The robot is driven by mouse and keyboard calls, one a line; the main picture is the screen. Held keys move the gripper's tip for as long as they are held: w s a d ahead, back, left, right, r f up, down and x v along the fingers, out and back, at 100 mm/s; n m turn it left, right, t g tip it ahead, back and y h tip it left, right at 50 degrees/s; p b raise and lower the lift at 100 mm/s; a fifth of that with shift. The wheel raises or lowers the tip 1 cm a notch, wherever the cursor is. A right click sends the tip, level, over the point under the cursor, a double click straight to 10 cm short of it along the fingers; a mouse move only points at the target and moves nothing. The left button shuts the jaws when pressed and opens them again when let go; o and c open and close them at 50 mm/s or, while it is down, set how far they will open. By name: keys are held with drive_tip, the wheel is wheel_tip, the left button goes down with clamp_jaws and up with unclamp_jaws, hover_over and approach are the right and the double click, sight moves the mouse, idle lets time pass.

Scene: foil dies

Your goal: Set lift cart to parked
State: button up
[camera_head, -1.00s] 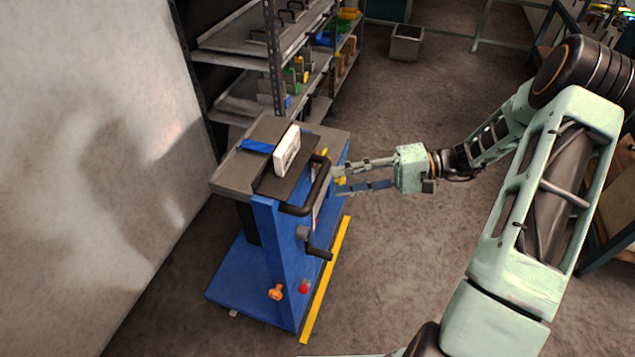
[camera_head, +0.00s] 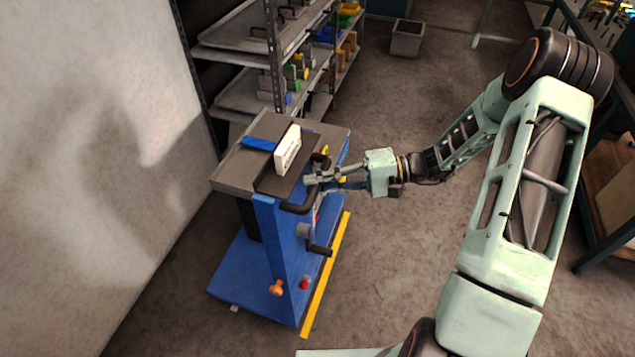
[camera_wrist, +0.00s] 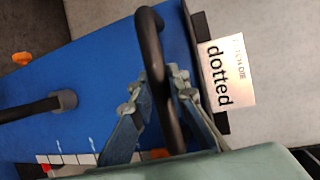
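The lift cart has a blue body (camera_head: 284,265), a grey top (camera_head: 235,172) and a black push handle (camera_head: 299,209). A black crank (camera_head: 318,250) juts from its front. An orange knob (camera_head: 276,288) and a red knob (camera_head: 304,284) sit low on the cart. My gripper (camera_head: 314,184) is at the push handle. In the wrist view, the handle (camera_wrist: 151,45) passes between my two fingertips (camera_wrist: 160,85), close to both. I cannot tell whether they press on it.
A white card (camera_head: 287,150) marked "dotted" stands on the cart top. A yellow strip (camera_head: 326,275) lies along the cart's near side. A wall stands left, shelves (camera_head: 245,95) behind, and a grey bin (camera_head: 407,38) farther back. Floor right of the cart is clear.

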clamp_jaws()
drive_tip(key=shift+a, duration=0.15)
drive_tip(key=shift+w+a, duration=0.1)
drive_tip(key=shift+a, duration=0.1)
drive_tip(key=w+a+b, duration=0.4)
drive_tip(key=a, duration=0.7)
drive_tip(key=w+a+b, duration=0.4)
drive_tip(key=a+b, duration=0.1)
drive_tip(key=a, duration=0.6)
drive_tip(key=w+a+b, duration=0.4)
drive_tip(key=a+b, duration=0.1)
drive_tip(key=a, duration=0.6)
drive_tip(key=shift+a+r, duration=0.15)
drive_tip(key=shift+w, duration=0.1)
